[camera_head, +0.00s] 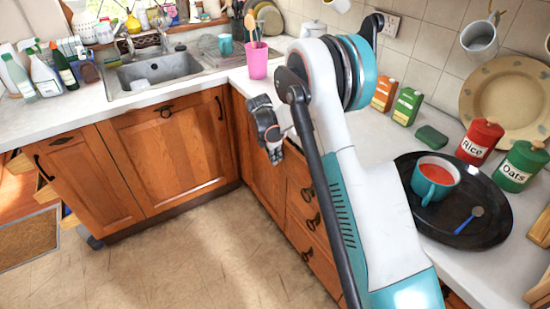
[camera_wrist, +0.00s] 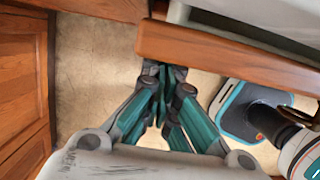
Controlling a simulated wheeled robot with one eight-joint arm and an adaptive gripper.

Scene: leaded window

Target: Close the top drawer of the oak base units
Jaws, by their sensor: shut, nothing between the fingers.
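The oak base units (camera_head: 165,150) run under the white worktop and turn a corner. A stack of drawers with dark handles (camera_head: 308,194) is on the right-hand run, partly hidden by my arm. In the wrist view, a wooden drawer front (camera_wrist: 230,55) stands out from the unit, with a pale gap behind it, so this drawer looks partly open. My gripper (camera_head: 274,155) is shut and empty, in front of the right-hand run near the corner. In the wrist view its fingertips (camera_wrist: 158,70) are by the left end of that front. I cannot tell whether they touch it.
The worktop holds a pink utensil cup (camera_head: 257,62), a black tray (camera_head: 465,235) with a blue mug (camera_head: 432,182), and red (camera_head: 480,140) and green (camera_head: 520,165) canisters. Lighter drawers (camera_head: 46,193) stick out at the far left. The floor (camera_head: 190,255) between is clear.

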